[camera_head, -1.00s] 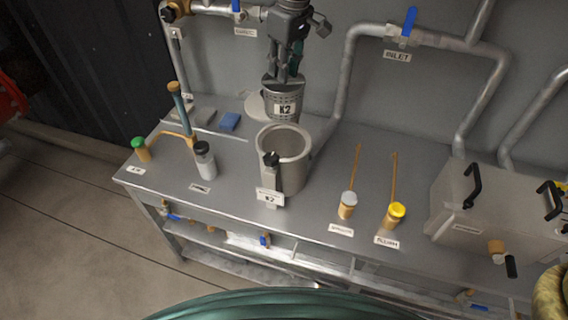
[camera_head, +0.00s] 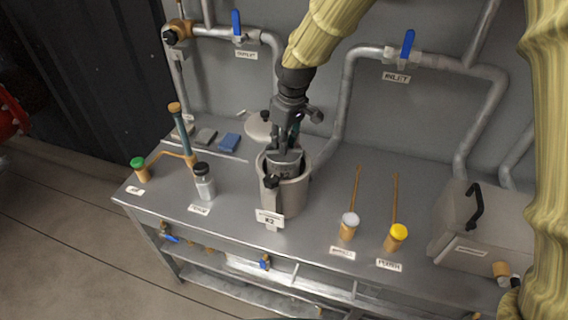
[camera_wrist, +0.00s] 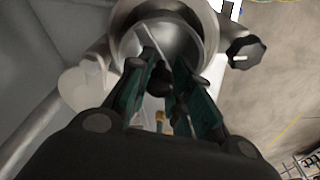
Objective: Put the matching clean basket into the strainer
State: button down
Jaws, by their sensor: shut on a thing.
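The strainer (camera_head: 292,198) is a grey open-topped pot on the bench, with a K2 tag (camera_head: 269,218) on its front. My gripper (camera_head: 285,150) points down at the strainer's mouth and is shut on the metal basket (camera_head: 286,169). The basket is inside the mouth, its lower part hidden by the strainer wall. I cannot tell whether it rests on the bottom. In the wrist view, the teal fingers (camera_wrist: 165,95) reach into the round opening of the basket (camera_wrist: 165,42). The strainer's lid (camera_head: 259,126) lies behind it.
A black clamp knob (camera_head: 270,182) stands at the strainer's front. Pipes with blue valves (camera_head: 407,45) run behind.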

jog(key=shift+w+f+p, duration=0.1)
jog(key=shift+f+p, duration=1.15)
jog(key=shift+f, duration=3.6)
jog(key=c, duration=1.3)
grip_release()
jog(key=shift+f, duration=0.15)
jog(key=r+b, duration=0.1)
jog(key=r, duration=0.3)
jog(key=s+d+r+b, duration=0.1)
jog(key=r, duration=0.3)
jog(key=r+b, duration=0.1)
jog(key=r, duration=0.3)
jog(key=shift+s+d+r, duration=0.1)
jog(key=shift+s+d, duration=0.05)
